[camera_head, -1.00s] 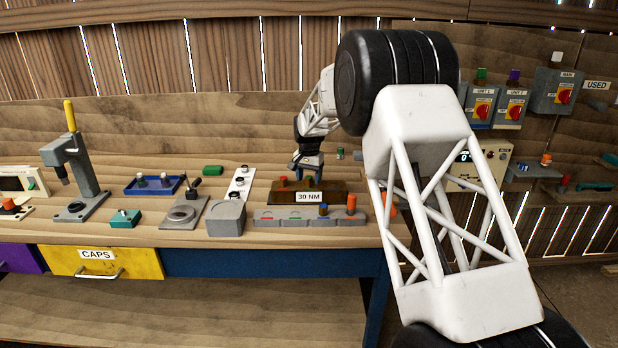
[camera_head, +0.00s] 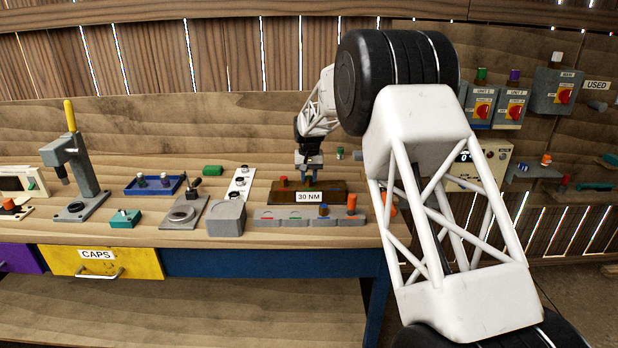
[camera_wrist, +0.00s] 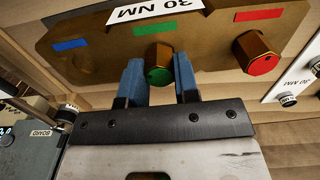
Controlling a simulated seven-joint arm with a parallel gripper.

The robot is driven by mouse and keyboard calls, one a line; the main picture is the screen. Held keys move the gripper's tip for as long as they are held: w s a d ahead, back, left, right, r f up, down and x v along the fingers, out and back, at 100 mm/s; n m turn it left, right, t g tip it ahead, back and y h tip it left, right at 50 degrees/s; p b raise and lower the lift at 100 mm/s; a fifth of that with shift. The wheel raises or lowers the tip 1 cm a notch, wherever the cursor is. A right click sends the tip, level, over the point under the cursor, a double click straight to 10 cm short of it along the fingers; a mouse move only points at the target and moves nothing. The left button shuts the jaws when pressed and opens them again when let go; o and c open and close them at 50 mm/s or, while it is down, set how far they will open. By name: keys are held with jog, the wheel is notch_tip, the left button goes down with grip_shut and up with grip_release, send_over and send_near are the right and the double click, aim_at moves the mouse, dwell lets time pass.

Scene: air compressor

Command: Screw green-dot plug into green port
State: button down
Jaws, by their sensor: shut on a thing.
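The brown block labelled 30 NM (camera_head: 335,186) lies on the bench and shows blue, green and red marks in the wrist view (camera_wrist: 95,50). The brass plug with a green end (camera_wrist: 159,74) is between my gripper's blue fingers (camera_wrist: 160,82), beside the green mark (camera_wrist: 153,27). My gripper (camera_head: 309,180) is shut on this plug, pointing down over the block. The plug seems to stand at the green port; its lower end and thread depth are hidden. A red-ended plug (camera_wrist: 257,60) stands by the red mark, also visible in the head view (camera_head: 283,181).
A grey tray (camera_head: 285,217) with an orange (camera_head: 351,201) and a blue-topped part lies in front of the block. A white strip (camera_head: 241,184) with dark knobs is to its left. Free bench lies behind the block.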

jog(key=shift+f, duration=0.15)
dwell(0.4)
jog(key=shift+m, duration=0.3)
jog(key=m, duration=0.6)
jog(key=shift+f, duration=0.15)
jog(key=m, duration=0.8)
jog(key=shift+d+f, duration=0.1)
jog(key=c, duration=1.2)
grip_release()
jog(key=o, duration=0.7)
jog(key=shift+r, duration=0.2)
jog(key=shift+c, duration=0.2)
